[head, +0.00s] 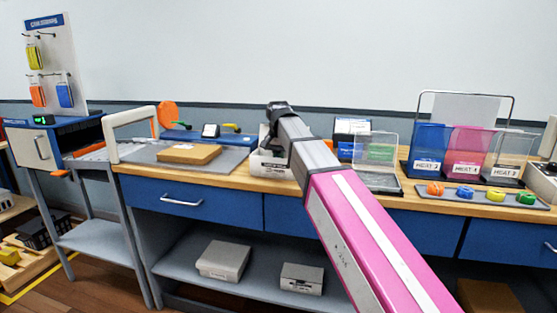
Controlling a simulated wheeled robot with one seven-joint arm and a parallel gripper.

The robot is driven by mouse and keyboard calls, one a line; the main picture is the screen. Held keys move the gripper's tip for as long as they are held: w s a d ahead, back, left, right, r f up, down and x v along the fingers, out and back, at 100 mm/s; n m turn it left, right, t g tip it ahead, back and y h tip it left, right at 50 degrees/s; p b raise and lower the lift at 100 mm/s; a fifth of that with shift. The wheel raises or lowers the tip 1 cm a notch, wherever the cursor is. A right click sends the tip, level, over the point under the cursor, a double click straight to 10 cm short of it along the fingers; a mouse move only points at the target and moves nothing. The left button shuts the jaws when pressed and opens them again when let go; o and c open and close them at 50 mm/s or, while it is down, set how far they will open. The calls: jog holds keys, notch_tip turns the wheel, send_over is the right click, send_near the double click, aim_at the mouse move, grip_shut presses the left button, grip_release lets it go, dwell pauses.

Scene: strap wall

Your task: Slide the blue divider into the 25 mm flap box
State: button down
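My arm reaches up from the lower right, and my gripper (280,108) is at its dark far end above the bench. Its fingers do not show clearly. A translucent blue panel (430,140) with a white label stands in a rack at the right, beside a pink panel and a clear one; it may be the blue divider. A light box (268,166) sits on the bench below my gripper, partly hidden by my arm. I cannot tell whether it is the 25 mm flap box. No divider is visible in my gripper.
A brown flat box (189,154) lies on a grey mat at left. A clear upright stand (376,160) is right of my arm. A tray (470,199) of coloured rings lies at the front right. A pegboard (50,60) stands far left.

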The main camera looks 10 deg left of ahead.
jog(key=shift+f, duration=0.35)
dwell(0.3)
jog(key=c, duration=1.3)
grip_release()
jog(key=shift+o, duration=0.2)
jog(key=shift+r, duration=0.1)
jog(key=shift+r, duration=4.45)
jog(key=shift+s, duration=0.1)
